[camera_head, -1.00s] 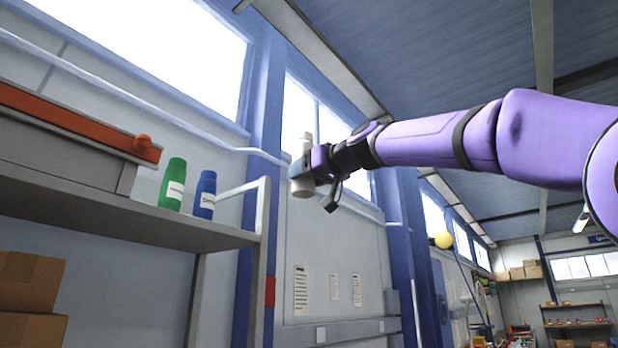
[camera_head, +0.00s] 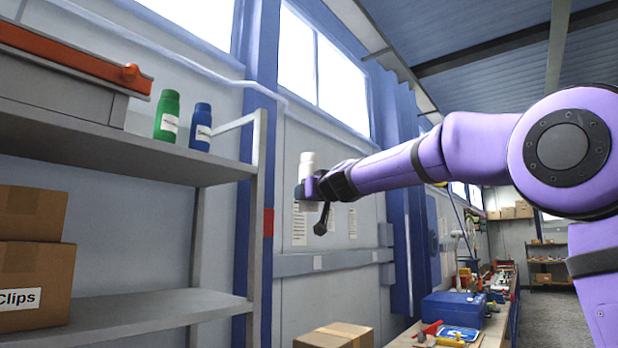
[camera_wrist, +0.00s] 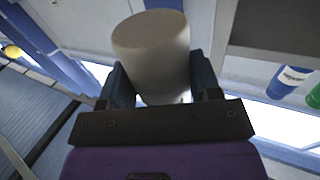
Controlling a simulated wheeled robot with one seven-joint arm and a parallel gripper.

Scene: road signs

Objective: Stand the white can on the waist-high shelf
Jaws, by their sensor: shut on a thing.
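The white can (camera_head: 307,163) is upright in my gripper (camera_head: 308,190), to the right of the shelf unit and apart from it. In the wrist view the can (camera_wrist: 152,50) sits between the two fingers of my gripper (camera_wrist: 158,84), which are shut on it. The lower shelf board (camera_head: 150,312) of the grey unit is at the lower left, below the can's height. The upper shelf board (camera_head: 100,147) is about level with the can in the picture. Which board is waist-high I cannot tell for certain.
A green bottle (camera_head: 168,116) and a blue bottle (camera_head: 201,127) stand on the upper board, beside a grey bin with an orange edge (camera_head: 70,52). Cardboard boxes (camera_head: 35,275) fill the lower board's left end; its right part is bare. A shelf post (camera_head: 258,220) stands near the gripper.

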